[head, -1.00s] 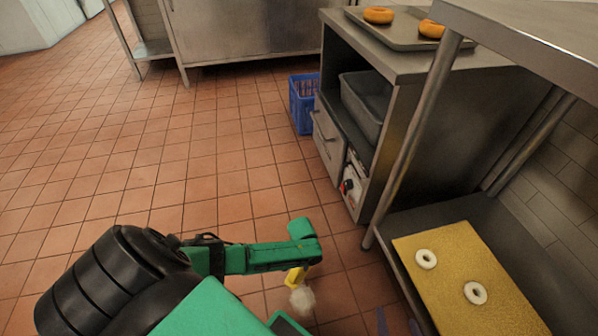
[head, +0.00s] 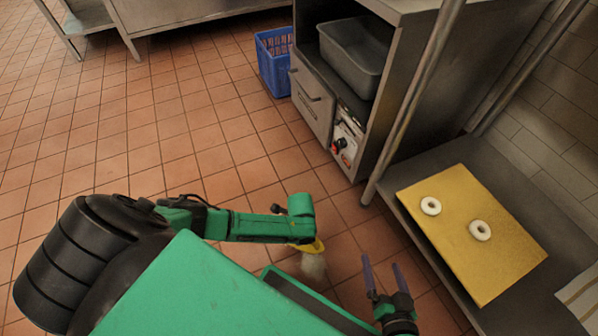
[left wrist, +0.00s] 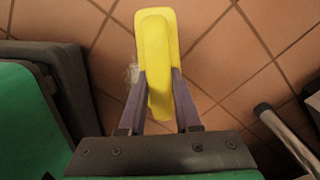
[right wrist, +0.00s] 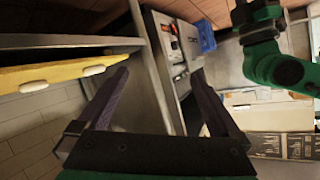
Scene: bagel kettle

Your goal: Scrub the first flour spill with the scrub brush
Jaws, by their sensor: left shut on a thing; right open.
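The yellow scrub brush (left wrist: 155,60) is held between the fingers of my left gripper (left wrist: 158,95), which is shut on it. In the head view only a yellow edge of the brush (head: 312,247) shows below my left arm's end. A pale flour spill (head: 314,268) lies on the red tile floor just below the brush; part of it also shows beside the brush in the left wrist view (left wrist: 133,73). I cannot tell whether the brush touches the floor. My right gripper (head: 385,278) is open and empty, near the shelf's left edge.
A steel table with a lower shelf (head: 440,160) stands at the right, holding a yellow board (head: 455,245) with two pale bagels. A cabinet (head: 318,105) with a grey bin (head: 355,55) stands behind it. A blue crate (head: 275,65) sits beside the cabinet. The floor at left is clear.

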